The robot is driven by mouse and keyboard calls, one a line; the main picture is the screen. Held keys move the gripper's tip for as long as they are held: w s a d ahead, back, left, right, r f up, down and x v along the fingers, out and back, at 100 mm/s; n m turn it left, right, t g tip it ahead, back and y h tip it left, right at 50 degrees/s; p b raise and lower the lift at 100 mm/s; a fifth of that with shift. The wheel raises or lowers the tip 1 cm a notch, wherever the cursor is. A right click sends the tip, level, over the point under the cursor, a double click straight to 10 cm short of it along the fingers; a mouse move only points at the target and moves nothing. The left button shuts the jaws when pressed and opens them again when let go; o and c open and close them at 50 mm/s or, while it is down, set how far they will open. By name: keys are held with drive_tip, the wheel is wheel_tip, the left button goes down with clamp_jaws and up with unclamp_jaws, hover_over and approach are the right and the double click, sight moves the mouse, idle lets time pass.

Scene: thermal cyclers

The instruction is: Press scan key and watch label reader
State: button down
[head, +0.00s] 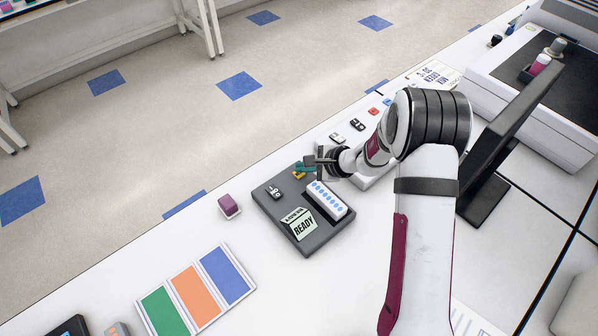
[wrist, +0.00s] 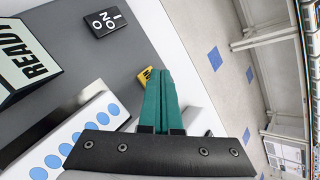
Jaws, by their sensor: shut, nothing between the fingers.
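A dark grey panel (head: 268,216) lies on the white bench and also shows in the wrist view (wrist: 150,30). Its wedge-shaped display reads READY (head: 303,228); the display is cut off at the left of the wrist view (wrist: 28,70). A small yellow piece, perhaps the scan key (head: 298,175), sits at the panel's far edge; its lettering is mostly hidden behind my fingers in the wrist view (wrist: 145,76). My gripper (head: 300,168) has its teal fingers shut and empty, at or just above the yellow piece (wrist: 160,72). I cannot tell whether they touch.
The panel also holds a black ON/O switch (head: 274,192) and a white block with blue dots (head: 328,199). A purple-topped block (head: 229,206) and coloured strips (head: 196,289) lie left. Small switches (head: 357,125) and a large machine (head: 540,85) stand to the right.

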sight(303, 175)
drive_tip(key=shift+f, duration=0.4)
idle(0.3)
drive_tip(key=shift+r, duration=0.85)
drive_tip(key=shift+r, duration=2.5)
